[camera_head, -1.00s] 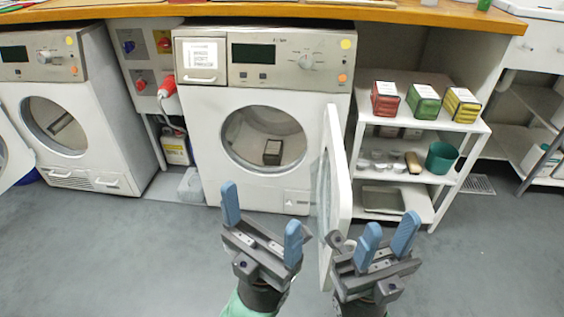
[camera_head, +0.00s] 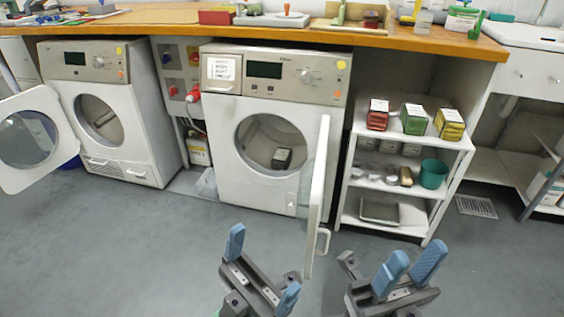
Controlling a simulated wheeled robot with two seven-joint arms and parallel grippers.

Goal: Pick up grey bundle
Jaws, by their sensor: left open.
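A small dark grey bundle (camera_head: 281,158) with a pale top lies inside the drum of the middle washing machine (camera_head: 225,150). The round opening is uncovered. The machine's white door (camera_head: 318,195) stands swung out toward me, seen nearly edge-on. My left gripper (camera_head: 261,270) is open and empty, low in the picture, in front of the machine and well short of the drum. My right gripper (camera_head: 410,267) is empty, to the right of the door, its two blue fingers apart. The lower parts of both grippers are cut off by the picture's bottom edge.
Another open-doored machine (camera_head: 110,130) stands left. The grey floor (camera_head: 130,250) in front is clear.

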